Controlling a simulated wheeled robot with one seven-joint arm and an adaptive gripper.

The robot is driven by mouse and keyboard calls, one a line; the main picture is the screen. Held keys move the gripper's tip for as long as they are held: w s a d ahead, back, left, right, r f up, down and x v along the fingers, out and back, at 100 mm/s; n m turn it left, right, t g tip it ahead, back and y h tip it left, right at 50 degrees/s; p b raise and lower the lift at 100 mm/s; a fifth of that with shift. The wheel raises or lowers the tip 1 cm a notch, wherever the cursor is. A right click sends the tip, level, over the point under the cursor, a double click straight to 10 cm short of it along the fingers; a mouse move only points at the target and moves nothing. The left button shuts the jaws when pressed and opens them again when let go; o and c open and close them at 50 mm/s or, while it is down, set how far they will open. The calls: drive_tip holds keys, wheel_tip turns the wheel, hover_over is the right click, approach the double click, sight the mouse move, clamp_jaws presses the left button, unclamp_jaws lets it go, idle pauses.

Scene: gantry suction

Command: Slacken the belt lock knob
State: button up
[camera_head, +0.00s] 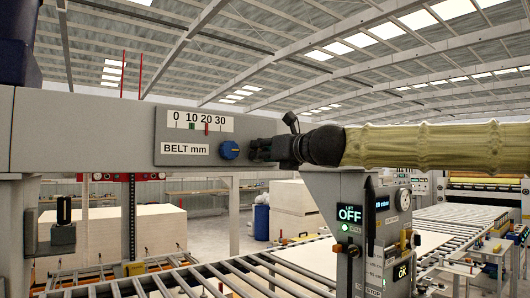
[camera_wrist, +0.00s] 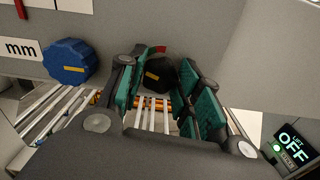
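A black knob (camera_wrist: 160,75) with a yellow mark and a red mark above it shows between my fingers in the wrist view; in the head view my gripper hides it. My gripper (camera_head: 262,149) is at the beam's front face. Its teal-padded fingers (camera_wrist: 160,88) are apart, one on each side of the black knob; I cannot tell whether they touch it. A blue knob (camera_head: 230,150) with a yellow mark sits just left of my gripper on the BELT mm panel (camera_head: 168,148); it also shows in the wrist view (camera_wrist: 70,61). No lock label is readable.
The grey beam (camera_head: 80,130) runs across the left. Below are a roller conveyor (camera_head: 190,283) and a box reading LIFT OFF (camera_head: 349,214), right of my gripper.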

drive_tip(key=shift+c, duration=1.1)
drive_tip(key=shift+n, duration=3.3)
drive_tip(key=o, duration=1)
drive_tip(key=shift+o, duration=0.2)
